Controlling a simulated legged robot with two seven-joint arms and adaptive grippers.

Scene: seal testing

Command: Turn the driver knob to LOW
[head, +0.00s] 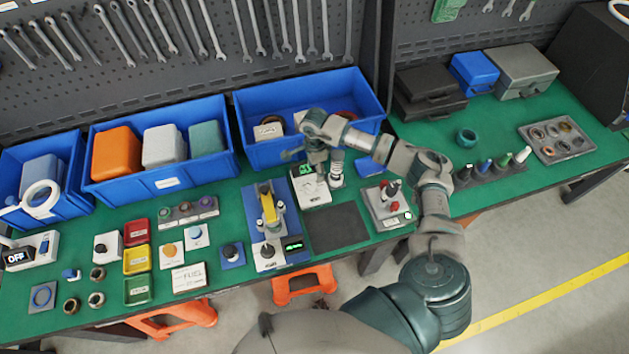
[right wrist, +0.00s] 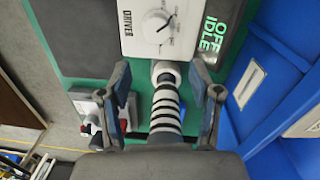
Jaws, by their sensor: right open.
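The driver unit is a white box (right wrist: 190,35) marked DRIVER in the right wrist view, with a round white knob (right wrist: 157,24) and a dark display (right wrist: 213,38) reading OFF and IDLE in green. The small marks around the knob are too small to read. In the head view the box (head: 311,197) stands on the green bench, partly below my right gripper (head: 314,160). My right gripper also shows in the right wrist view (right wrist: 163,75), open. A black-and-white ringed cylinder (right wrist: 165,108) lies between its fingers in that picture; contact cannot be told. My left gripper is not in view.
A yellow-topped fixture on a blue base (head: 280,236) stands left of the driver box. A dark mat (head: 336,228) lies in front, and a grey box with red buttons (head: 386,207) stands to the right. A blue bin (head: 270,99) is close behind.

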